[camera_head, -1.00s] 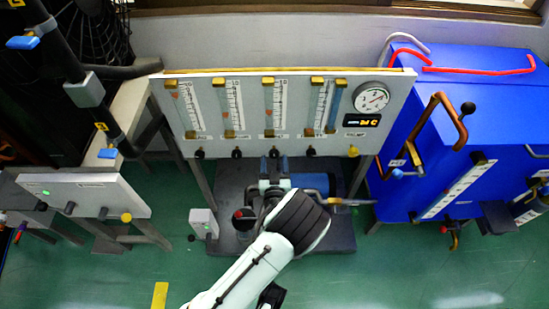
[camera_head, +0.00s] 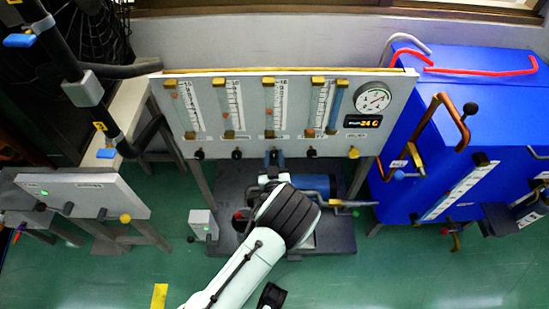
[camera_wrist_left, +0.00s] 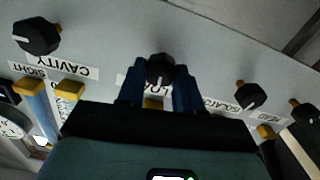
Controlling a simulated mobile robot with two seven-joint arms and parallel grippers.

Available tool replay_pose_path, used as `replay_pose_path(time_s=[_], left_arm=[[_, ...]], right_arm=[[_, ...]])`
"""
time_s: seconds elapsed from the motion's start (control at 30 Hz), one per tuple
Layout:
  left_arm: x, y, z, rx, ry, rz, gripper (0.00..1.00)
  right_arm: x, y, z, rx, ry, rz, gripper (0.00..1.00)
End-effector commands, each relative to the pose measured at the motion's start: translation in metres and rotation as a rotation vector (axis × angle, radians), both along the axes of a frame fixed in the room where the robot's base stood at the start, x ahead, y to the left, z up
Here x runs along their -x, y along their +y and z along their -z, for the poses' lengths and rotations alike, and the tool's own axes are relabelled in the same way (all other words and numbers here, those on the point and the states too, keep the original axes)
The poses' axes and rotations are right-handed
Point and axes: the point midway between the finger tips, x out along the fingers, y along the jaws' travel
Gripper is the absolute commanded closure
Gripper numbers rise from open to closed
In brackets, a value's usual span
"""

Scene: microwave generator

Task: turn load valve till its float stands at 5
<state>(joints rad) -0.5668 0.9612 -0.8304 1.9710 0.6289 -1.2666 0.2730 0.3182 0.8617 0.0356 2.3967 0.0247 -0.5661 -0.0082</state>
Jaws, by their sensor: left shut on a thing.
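The load valve is a black knob (camera_wrist_left: 160,68) above the LOAD label in the upside-down left wrist view. My left gripper (camera_wrist_left: 159,88) has its two blue fingers on either side of the knob and is shut on it. In the head view the left gripper (camera_head: 273,158) reaches the panel's lower edge and hides the knob. The load flow tube (camera_head: 275,106) stands above it, third from the left, with a printed scale. I cannot read its float's height clearly.
The grey panel (camera_head: 215,145) carries neighbouring black knobs, the isolator knob (camera_wrist_left: 250,96) and cavity knob (camera_wrist_left: 37,36), close on either side. A round gauge (camera_head: 373,98) and a display (camera_head: 362,121) sit at its right. A blue cabinet (camera_head: 480,100) stands right.

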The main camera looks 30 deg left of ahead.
Motion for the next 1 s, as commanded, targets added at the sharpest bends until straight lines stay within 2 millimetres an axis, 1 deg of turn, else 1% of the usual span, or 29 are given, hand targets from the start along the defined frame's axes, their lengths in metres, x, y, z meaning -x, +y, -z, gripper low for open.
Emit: replay_pose_path(time_s=[0.23, 0.27, 0.3, 0.33, 0.63, 0.73, 0.87, 1.0], left_arm=[[0.001, 0.0, 0.001, 0.019, -0.009, 0.0, 0.95], [0.001, 0.0, 0.001, 0.019, -0.009, 0.0, 0.62], [0.0, 0.0, 0.001, 0.019, -0.009, 0.0, 0.49], [0.0, 0.0, 0.001, 0.019, -0.009, 0.0, 0.39], [0.001, -0.001, 0.001, 0.018, -0.009, 0.0, 0.39], [0.006, -0.004, 0.0, 0.019, -0.009, 0.001, 0.39], [0.023, -0.015, 0.0, 0.019, -0.007, 0.001, 0.39], [0.05, -0.031, -0.001, 0.018, -0.005, 0.003, 0.39]], right_arm=[[-0.001, -0.001, 0.001, 0.001, -0.003, 0.001, 0.39], [-0.001, -0.001, 0.0, 0.001, -0.003, 0.001, 0.39], [-0.001, -0.001, 0.0, 0.001, -0.003, 0.001, 0.39], [-0.001, -0.001, 0.0, 0.001, -0.002, 0.002, 0.39], [-0.001, 0.0, 0.0, 0.001, -0.002, 0.001, 0.39], [0.001, 0.0, -0.001, -0.001, 0.003, -0.001, 0.39], [0.007, 0.003, -0.006, -0.008, 0.017, -0.006, 0.39], [0.014, 0.007, -0.012, -0.018, 0.036, -0.015, 0.39]])
